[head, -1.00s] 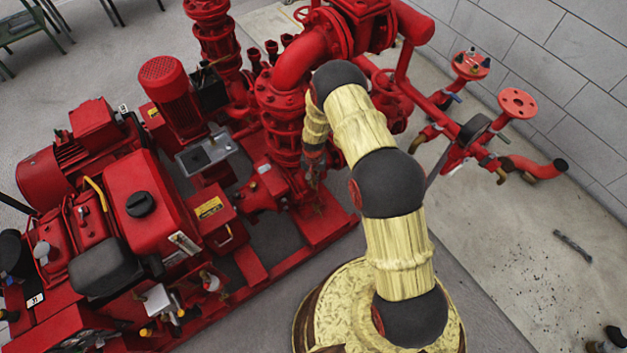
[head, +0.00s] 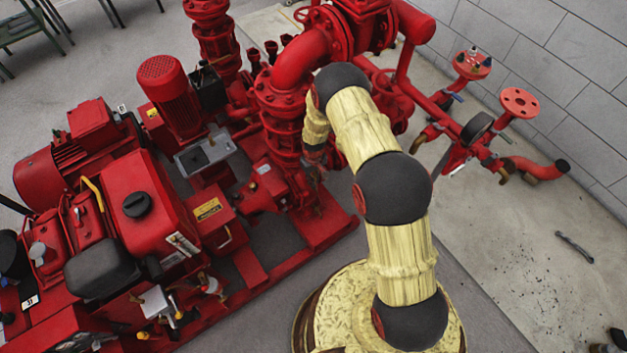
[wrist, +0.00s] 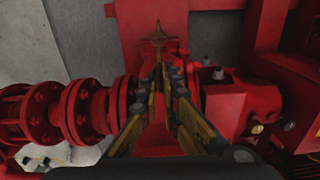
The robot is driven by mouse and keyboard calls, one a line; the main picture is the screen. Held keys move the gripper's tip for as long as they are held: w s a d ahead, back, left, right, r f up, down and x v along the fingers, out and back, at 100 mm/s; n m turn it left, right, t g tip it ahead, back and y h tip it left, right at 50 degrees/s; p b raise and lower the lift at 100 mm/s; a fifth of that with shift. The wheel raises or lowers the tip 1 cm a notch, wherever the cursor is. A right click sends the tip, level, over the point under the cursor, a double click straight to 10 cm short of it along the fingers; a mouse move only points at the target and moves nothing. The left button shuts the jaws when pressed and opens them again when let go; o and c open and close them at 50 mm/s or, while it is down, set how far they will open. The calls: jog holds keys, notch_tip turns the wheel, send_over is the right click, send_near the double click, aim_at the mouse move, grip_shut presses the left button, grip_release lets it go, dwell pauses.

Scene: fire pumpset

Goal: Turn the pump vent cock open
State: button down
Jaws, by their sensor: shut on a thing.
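In the wrist view, the two dark and brass-coloured fingers of my gripper (wrist: 158,64) point away from the camera and converge at the tips. A small brass-coloured piece, which looks like the pump vent cock (wrist: 158,36), shows at the tips, and my gripper is shut on it. The fingers hide its lower part, so its handle angle is hard to tell. The red pump casing (wrist: 234,104) lies below and to the right. In the head view, my gripper (head: 314,176) is small and dark beside the red pump, and the cock cannot be made out.
A flanged red pipe (wrist: 82,112) runs left of the fingers in the wrist view. In the head view, the red engine (head: 140,205) fills the left, and a red pipe manifold (head: 478,128) stands at the right.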

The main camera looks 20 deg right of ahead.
jog(key=shift+w, duration=0.1)
dwell(0.3)
jog(key=c, duration=2.1)
grip_release()
jog(key=shift+o, duration=0.3)
jog(key=shift+r, duration=0.1)
notch_tip(320, 180, up, 12)
